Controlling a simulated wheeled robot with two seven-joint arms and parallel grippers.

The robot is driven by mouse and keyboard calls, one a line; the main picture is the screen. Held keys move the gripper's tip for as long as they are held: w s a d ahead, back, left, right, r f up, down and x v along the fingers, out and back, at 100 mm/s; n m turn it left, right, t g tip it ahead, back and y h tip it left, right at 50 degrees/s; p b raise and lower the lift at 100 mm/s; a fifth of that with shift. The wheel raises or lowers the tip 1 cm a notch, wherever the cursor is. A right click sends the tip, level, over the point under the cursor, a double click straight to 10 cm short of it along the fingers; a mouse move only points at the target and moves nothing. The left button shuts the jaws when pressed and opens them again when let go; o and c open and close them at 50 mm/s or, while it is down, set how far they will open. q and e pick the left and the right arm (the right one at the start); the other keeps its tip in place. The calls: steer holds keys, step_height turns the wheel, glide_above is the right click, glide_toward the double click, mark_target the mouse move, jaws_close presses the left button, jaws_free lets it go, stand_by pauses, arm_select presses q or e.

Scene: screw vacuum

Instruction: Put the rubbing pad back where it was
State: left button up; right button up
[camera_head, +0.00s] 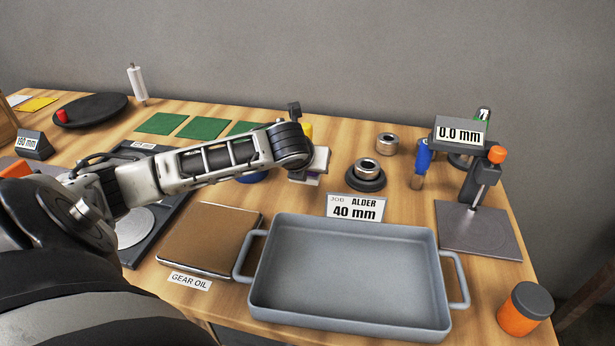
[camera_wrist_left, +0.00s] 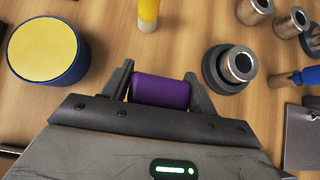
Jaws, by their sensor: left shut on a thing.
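My left gripper (camera_head: 308,172) reaches in from the left over the back middle of the table. In the left wrist view the left gripper (camera_wrist_left: 160,84) is shut on a purple block-shaped pad (camera_wrist_left: 160,92), which sits between its two dark fingers. In the head view the pad is mostly hidden by the gripper. I cannot tell whether the pad touches the table. A round blue tin with a yellow top (camera_wrist_left: 46,50) stands left of the gripper. A yellow and white handle (camera_wrist_left: 148,14) stands just beyond the pad. My right gripper is not in view.
A metal ring on a dark round base (camera_head: 366,174) stands right of the gripper, near a loose metal ring (camera_head: 387,143) and a blue-handled tool (camera_head: 422,160). A grey tray (camera_head: 345,222) fills the front. Green sheets (camera_head: 201,128) lie behind my arm.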

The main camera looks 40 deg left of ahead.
arm_select(q)
steer(key=shift+w+a+f, duration=0.1)
steer(key=shift+w+f, duration=0.05)
steer(key=shift+f, duration=1.7)
steer(key=shift+f, duration=0.1)
steer(key=o, duration=1)
steer(key=shift+r, duration=0.3)
steer(key=p+v, duration=0.1)
steer(key=v, duration=1)
steer(key=shift+s, duration=0.3)
steer(key=shift+r, duration=0.15)
